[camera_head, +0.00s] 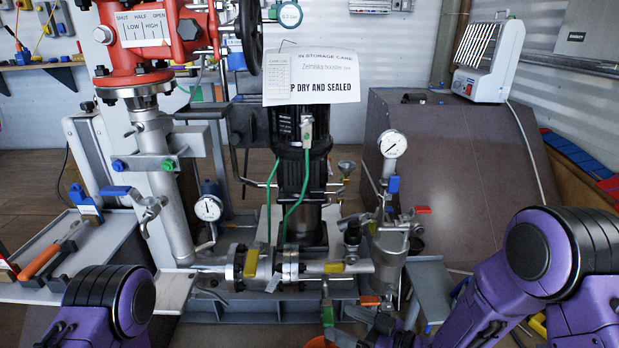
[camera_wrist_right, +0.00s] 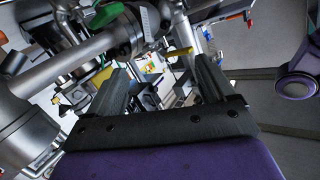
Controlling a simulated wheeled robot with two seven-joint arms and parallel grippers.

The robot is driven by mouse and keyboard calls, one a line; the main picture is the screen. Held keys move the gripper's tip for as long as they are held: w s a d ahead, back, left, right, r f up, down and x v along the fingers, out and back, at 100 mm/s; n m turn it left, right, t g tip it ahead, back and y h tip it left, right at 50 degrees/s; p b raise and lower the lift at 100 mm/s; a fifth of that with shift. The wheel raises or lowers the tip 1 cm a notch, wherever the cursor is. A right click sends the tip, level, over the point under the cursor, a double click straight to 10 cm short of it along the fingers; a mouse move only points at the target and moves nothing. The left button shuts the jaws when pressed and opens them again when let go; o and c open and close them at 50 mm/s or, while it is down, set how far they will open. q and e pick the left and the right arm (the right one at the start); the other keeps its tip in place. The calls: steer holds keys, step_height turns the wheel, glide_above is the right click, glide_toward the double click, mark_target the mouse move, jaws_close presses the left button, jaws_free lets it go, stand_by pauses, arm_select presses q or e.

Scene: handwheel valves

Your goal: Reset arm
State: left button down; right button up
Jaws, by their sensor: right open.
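My right arm (camera_head: 500,297) reaches in from the lower right, and my right gripper (camera_head: 382,328) is low in front of the pipework, partly cut off by the bottom edge. In the right wrist view the two dark fingers of my right gripper (camera_wrist_right: 163,80) stand apart with nothing held between them. A grey pipe with a green-marked fitting (camera_wrist_right: 110,14) passes close beyond the left finger; I cannot tell whether they touch. My left arm (camera_head: 110,300) shows at the lower left, but its gripper cannot be made out.
A red valve body (camera_head: 145,40) and black handwheel (camera_head: 250,30) stand at the upper left. A pump with green hoses (camera_head: 300,170), pressure gauges (camera_head: 393,144) and a horizontal pipe (camera_head: 320,267) fill the middle. A brown sloped cabinet (camera_head: 450,160) stands behind at right. A tool tray (camera_head: 75,255) is at left.

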steer(key=s+d+f+m+t+h, duration=0.2)
steer(key=s+d+f+m+h, duration=0.1)
steer(key=d+f+m+h, duration=0.6)
steer(key=s+d+f+m+g+h, duration=0.2)
steer(key=s+d+f+g+h, duration=0.15)
steer(key=s, duration=0.45)
steer(key=s+d+f+m+g+h, duration=0.2)
steer(key=s+d+f, duration=0.25)
steer(key=s, duration=0.35)
steer(key=s+d+f+m+g+h, duration=0.25)
steer(key=s+d+f, duration=0.2)
steer(key=s, duration=0.45)
step_height(320, 180, up, 34)
steer(key=w+p, duration=0.1)
steer(key=p, duration=3.2)
steer(key=shift+f, duration=0.15)
steer(key=shift+d+n, duration=0.1)
steer(key=shift+n, duration=0.15)
